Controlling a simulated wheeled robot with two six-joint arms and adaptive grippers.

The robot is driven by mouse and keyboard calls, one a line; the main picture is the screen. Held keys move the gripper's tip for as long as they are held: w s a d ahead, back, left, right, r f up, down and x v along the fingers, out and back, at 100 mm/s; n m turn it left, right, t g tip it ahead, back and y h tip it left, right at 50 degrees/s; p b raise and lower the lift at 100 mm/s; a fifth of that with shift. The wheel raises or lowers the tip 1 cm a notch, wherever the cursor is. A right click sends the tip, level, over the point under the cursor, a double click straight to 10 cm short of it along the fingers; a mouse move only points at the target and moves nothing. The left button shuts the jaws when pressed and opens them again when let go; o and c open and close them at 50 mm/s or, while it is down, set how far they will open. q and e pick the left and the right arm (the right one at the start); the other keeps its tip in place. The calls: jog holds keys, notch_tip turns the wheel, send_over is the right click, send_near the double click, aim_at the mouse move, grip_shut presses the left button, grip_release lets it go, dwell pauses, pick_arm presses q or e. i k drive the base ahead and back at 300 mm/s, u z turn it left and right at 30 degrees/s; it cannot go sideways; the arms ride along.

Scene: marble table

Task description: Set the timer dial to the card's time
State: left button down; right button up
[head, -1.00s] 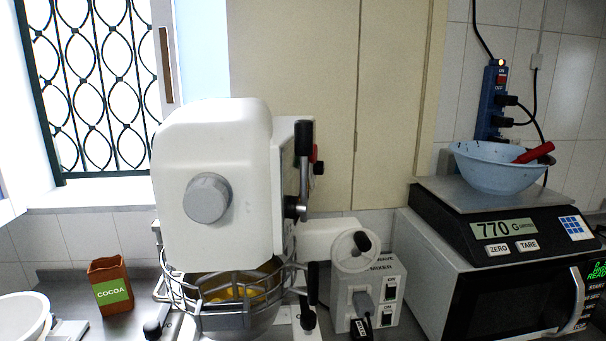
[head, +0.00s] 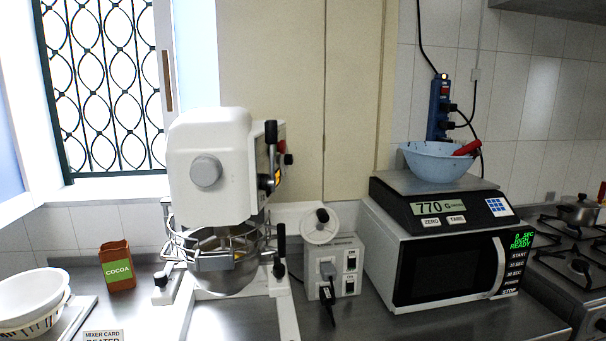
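A white stand mixer (head: 215,160) stands behind the counter's front, with a round grey knob (head: 206,171) on its head. Its metal bowl (head: 225,277) sits behind a wire guard (head: 190,262) and holds something yellowish. A white round wheel with a black handle (head: 320,227) is above a switch box (head: 335,268). I cannot tell which round part is the timer dial. A card (head: 103,336) at the bottom edge reads "MIXER CARD" and "BEATER"; its lower part is cut off, so no time shows. Neither gripper is in view.
A cocoa box (head: 117,267) and white bowls (head: 30,299) are at left. At right a microwave (head: 445,262) carries a scale (head: 440,205) reading 770 and a blue bowl (head: 430,162). A stove (head: 575,255) is at far right. Steel counter (head: 255,318) is bare near the front.

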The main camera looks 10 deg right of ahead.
aim_at(289, 158)
jog(key=u, duration=0.15)
jog(key=k, duration=0.35)
jog(key=z, duration=1)
jog(key=i, duration=1)
jog(key=u, duration=1.8)
jog(key=i, duration=0.15)
jog(key=z, duration=1)
